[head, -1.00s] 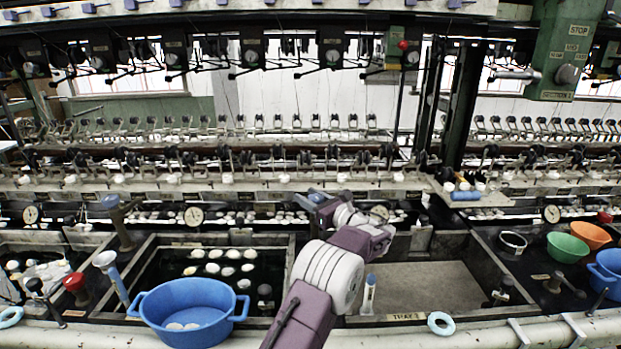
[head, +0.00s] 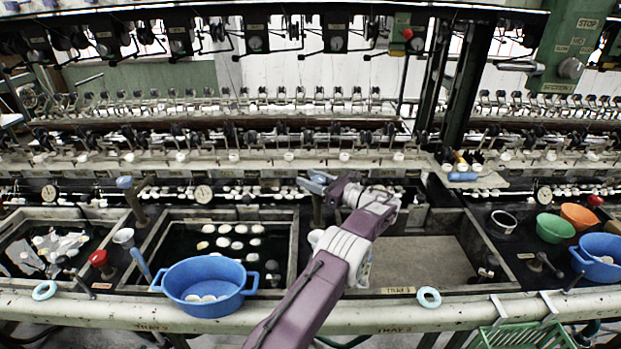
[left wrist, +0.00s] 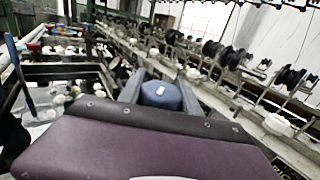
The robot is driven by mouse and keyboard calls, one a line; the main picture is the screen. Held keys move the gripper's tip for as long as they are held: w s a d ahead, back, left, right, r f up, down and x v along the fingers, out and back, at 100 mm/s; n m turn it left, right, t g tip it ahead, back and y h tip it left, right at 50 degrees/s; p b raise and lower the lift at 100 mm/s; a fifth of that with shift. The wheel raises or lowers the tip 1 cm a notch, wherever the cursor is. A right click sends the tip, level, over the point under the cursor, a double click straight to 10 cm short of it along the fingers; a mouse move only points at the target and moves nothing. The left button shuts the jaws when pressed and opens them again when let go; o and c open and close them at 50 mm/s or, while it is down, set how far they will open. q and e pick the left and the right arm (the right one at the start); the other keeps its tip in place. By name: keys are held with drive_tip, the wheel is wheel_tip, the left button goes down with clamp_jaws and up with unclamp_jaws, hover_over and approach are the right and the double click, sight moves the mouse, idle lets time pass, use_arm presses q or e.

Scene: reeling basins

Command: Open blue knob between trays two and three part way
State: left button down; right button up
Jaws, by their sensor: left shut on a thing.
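The blue knob shows between the jaws in the left wrist view (left wrist: 160,95), with a small white mark on top. In the head view its dark post (head: 317,208) stands on the divider between the middle tray with pale cocoons (head: 170,250) and the empty grey tray (head: 420,262), labelled tray 3. My left gripper (head: 318,182) is shut on the knob, a finger on each side. The gripper and wrist partly hide the knob in the head view, so its turn angle cannot be told. My right gripper is in neither current view.
A similar blue knob (head: 125,182) stands on the divider further left. A blue basin (head: 205,283) sits at the front of the middle tray. A red knob (head: 98,258) is left of it. Green (head: 555,228) and orange (head: 579,216) bowls stand at the right.

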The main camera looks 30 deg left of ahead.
sight(324, 185)
use_arm(q)
drive_tip(key=c, duration=0.8)
unclamp_jaws()
drive_tip(key=shift+c, duration=0.2)
drive_tip(key=d, duration=0.9)
drive_tip(key=shift+s, duration=0.3)
